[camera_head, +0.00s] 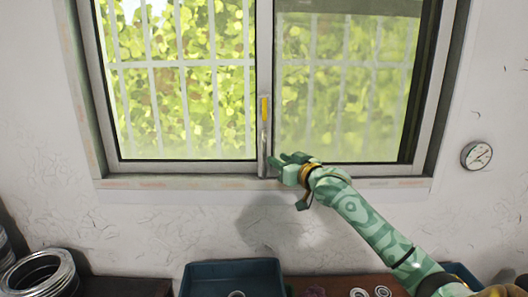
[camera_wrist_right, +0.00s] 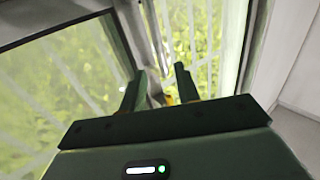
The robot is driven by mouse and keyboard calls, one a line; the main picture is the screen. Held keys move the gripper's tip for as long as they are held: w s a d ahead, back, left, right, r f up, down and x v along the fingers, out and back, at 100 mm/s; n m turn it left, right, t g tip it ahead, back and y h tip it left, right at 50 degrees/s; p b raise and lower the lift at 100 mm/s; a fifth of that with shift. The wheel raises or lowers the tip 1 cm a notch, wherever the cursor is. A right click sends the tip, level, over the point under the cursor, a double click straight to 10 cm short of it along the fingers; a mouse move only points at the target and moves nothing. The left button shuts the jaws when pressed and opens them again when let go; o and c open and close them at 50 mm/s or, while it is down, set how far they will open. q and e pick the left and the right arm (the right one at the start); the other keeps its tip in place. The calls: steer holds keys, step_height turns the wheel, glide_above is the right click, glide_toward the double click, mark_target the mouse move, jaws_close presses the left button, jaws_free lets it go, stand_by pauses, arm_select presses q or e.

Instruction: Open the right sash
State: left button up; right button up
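The window's right sash (camera_head: 345,95) is a pane with a bright, leafy view behind bars, its upper part darker. A dark vertical strip runs along its right side; I cannot tell whether that is a gap. At the middle stile is a slim upright handle (camera_head: 264,135) with a yellow upper part. My right gripper (camera_head: 272,163) is close beside the lower end of this handle. In the right wrist view its two fingers (camera_wrist_right: 161,82) are apart, with the stile and a bit of yellow between and behind them. Contact cannot be made out. My left gripper is not in view.
The left sash (camera_head: 180,90) is beside it. The sill (camera_head: 200,183) runs below. A round gauge (camera_head: 476,155) is on the wall at right. Below are a blue tray (camera_head: 190,279), metal rings (camera_head: 38,275) and small rings (camera_head: 382,291).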

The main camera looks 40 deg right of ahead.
mark_target(266, 152)
steer(key=w, duration=0.5)
steer(key=w+d, duration=0.1)
steer(key=w, duration=0.2)
steer(key=shift+w, duration=0.1)
steer(key=shift+a, duration=0.1)
steer(key=shift+c, duration=0.3)
jaws_close()
